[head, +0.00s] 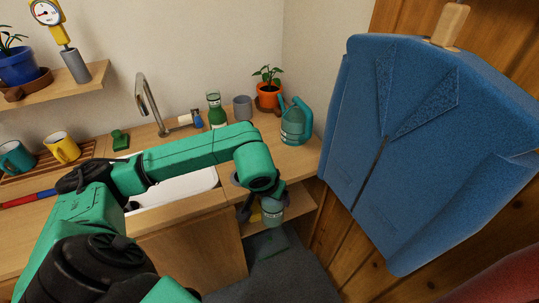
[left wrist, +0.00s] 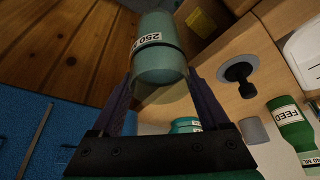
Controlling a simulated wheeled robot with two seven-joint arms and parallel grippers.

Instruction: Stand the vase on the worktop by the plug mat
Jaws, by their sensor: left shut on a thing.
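A teal cylindrical vessel with a white "250 M" label, which I take to be the vase (left wrist: 160,50), sits between the fingers of my left gripper (left wrist: 160,75). The fingers are shut on its sides. In the head view the vase (head: 272,212) hangs under the left wrist, in front of the worktop's front edge and apart from it. The left gripper (head: 258,200) is partly hidden by its own arm there. The plug mat (head: 235,178) is a grey round patch right of the sink, mostly behind my arm. The black plug (left wrist: 238,80) shows in the left wrist view. My right gripper is out of view.
The worktop (head: 296,160) holds a teal watering can (head: 292,127), potted plant (head: 268,97), grey cup (head: 243,107) and green FEED bottle (head: 215,112) along the back. Bare wood lies right of the mat. A blue jacket (head: 425,140) hangs close on the right.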

